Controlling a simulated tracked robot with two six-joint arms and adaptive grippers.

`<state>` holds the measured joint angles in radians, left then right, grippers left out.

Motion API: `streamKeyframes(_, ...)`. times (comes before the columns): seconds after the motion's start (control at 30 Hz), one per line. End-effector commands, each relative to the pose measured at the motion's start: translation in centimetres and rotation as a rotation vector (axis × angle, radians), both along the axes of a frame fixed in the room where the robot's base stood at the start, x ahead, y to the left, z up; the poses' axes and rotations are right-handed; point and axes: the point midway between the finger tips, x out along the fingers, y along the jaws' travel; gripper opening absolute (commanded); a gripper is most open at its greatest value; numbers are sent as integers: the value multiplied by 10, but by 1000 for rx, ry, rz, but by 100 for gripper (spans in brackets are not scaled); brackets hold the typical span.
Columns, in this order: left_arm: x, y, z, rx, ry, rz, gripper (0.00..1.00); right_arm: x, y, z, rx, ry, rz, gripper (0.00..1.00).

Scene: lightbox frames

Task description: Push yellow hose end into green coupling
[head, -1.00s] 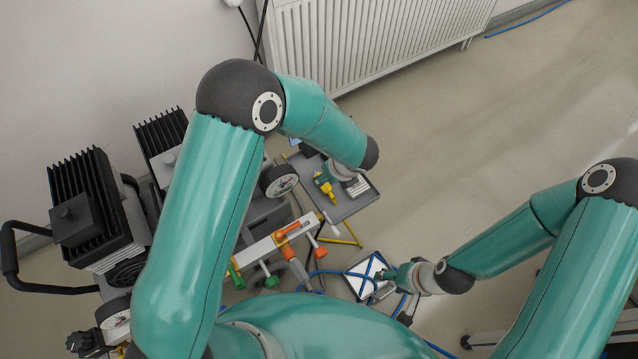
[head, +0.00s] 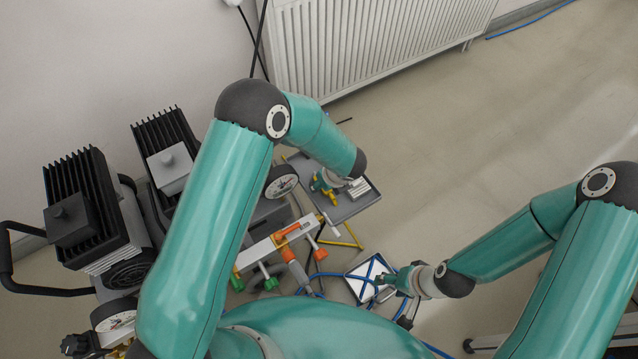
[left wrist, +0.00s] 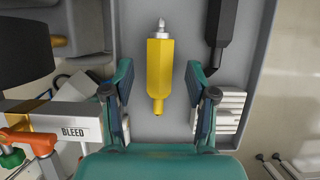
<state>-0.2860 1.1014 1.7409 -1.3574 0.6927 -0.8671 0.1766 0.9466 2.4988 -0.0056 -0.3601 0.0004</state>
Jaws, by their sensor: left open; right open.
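A yellow hexagonal fitting with a silver tip (left wrist: 157,68) lies in the grey tray (left wrist: 135,20). It looks like the yellow hose end, and part of it shows in the head view (head: 331,198). My left gripper (left wrist: 159,77) is open above the tray, one finger on each side of the fitting, not closed on it. In the head view my left gripper (head: 322,182) is partly hidden by its arm. My right gripper (head: 383,279) is open by the white-and-blue panel. A green part (head: 237,281) shows at the manifold; I cannot tell whether it is the coupling.
A white manifold labelled BLEED (left wrist: 72,124) with an orange handle (left wrist: 30,139) stands left of the tray. A black fitting (left wrist: 218,40) and a pale ribbed block (left wrist: 231,108) lie right of the yellow one. Blue hose (head: 325,274) curls near my right gripper.

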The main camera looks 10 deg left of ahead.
Motion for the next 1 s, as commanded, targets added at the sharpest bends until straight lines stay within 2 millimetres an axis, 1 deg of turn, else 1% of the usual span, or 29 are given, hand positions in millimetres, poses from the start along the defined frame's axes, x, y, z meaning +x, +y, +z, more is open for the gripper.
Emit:
streamKeyframes(0.03, 2, 2, -8, -1, 1, 2, 57, 0, 0, -2, 0, 0, 0, 57)
streamKeyframes(0.1, 3, 4, -11, 0, 0, 1, 57, 0, 0, -3, 0, 0, 0, 57)
streamKeyframes(0.43, 4, 4, -12, 0, 0, 0, 57, 0, 0, -2, 0, 0, 0, 57)
streamKeyframes(0.47, 4, 4, -12, 0, 0, 1, 55, 0, 0, -2, 0, 0, 0, 57)
streamKeyframes(0.7, 4, 4, -12, 0, 0, 1, 15, 0, 0, -2, 0, 0, 0, 57)
streamKeyframes(0.8, 4, 4, -12, 0, 0, 1, 0, 0, 0, -2, 0, 0, 0, 57)
streamKeyframes(1.0, 4, 5, -11, 0, -1, 2, 0, 0, 0, -2, 0, 0, 0, 57)
